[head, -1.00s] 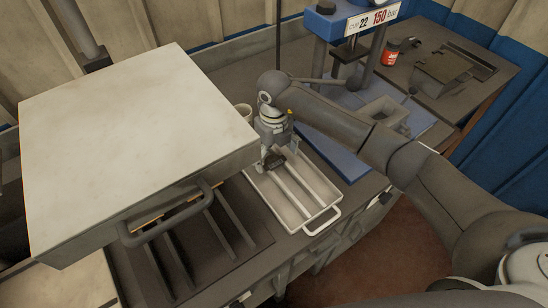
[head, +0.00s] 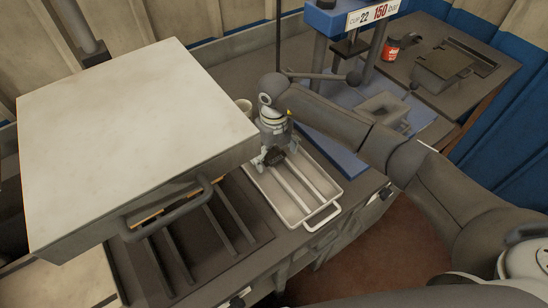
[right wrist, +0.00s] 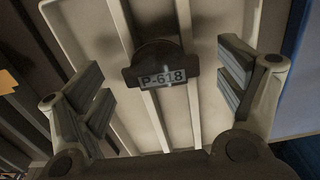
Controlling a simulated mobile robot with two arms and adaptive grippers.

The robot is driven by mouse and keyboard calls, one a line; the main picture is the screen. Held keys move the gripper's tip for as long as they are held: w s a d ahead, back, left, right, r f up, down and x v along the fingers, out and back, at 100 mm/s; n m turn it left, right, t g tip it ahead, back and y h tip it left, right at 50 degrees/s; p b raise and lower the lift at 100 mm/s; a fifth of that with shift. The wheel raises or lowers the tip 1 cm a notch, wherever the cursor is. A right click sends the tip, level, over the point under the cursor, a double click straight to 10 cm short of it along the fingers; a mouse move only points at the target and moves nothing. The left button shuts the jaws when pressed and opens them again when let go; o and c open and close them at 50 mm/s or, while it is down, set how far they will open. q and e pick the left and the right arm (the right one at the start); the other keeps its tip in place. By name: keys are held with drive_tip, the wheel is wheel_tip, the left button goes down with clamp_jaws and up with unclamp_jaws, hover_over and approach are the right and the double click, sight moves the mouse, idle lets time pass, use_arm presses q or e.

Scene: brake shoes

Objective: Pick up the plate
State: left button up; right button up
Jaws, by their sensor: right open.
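The plate (right wrist: 163,72) is a small dark piece with a rounded top and a light label reading P-618. It lies at the far end of a white tray (right wrist: 215,110), over the tray's long ribs. In the head view the plate (head: 273,157) is small and dark beneath my right gripper (head: 275,154). My right gripper (right wrist: 168,82) is open, its padded fingers on either side of the plate with gaps between. It is hard to tell how far above the plate the fingertips are. My left gripper is not in view.
A big pale box lid (head: 130,130) with a handle stands left of the tray. Slotted dark racks (head: 200,240) lie below it. A cup (head: 244,106) is behind the gripper.

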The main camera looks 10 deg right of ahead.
drive_tip(key=c, duration=1.1)
drive_tip(key=shift+r, duration=0.1)
